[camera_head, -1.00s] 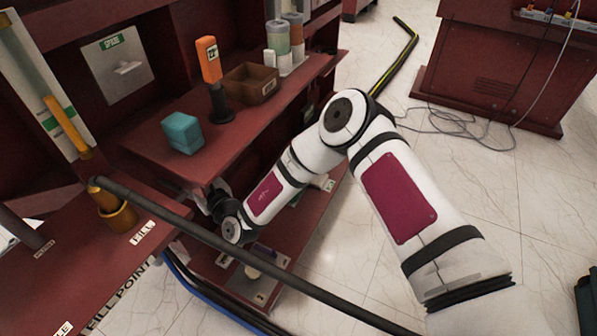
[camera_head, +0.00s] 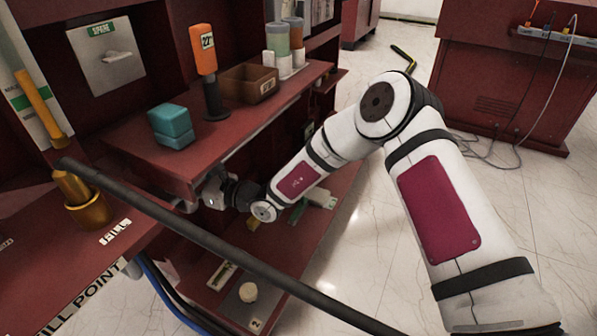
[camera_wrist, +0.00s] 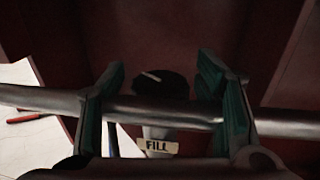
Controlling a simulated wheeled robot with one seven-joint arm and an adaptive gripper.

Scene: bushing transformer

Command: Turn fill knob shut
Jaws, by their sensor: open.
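The fill knob (camera_wrist: 165,84) shows in the wrist view as a dark round knob with a pale pointer line slanting across it. A small FILL label (camera_wrist: 157,147) is below it. A grey horizontal pipe (camera_wrist: 160,112) crosses between the knob and the label. My gripper (camera_wrist: 161,64) is open, with one green-padded finger on each side of the knob and visible gaps to it. In the head view my gripper (camera_head: 213,190) is beside the front edge of the red shelf, low down; the knob cannot be made out there.
A long dark bar (camera_head: 210,240) crosses the head view in front of my gripper. The red shelf (camera_head: 150,165) holds a teal block (camera_head: 171,127), an orange-handled tool (camera_head: 206,65) and a brown box (camera_head: 250,84).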

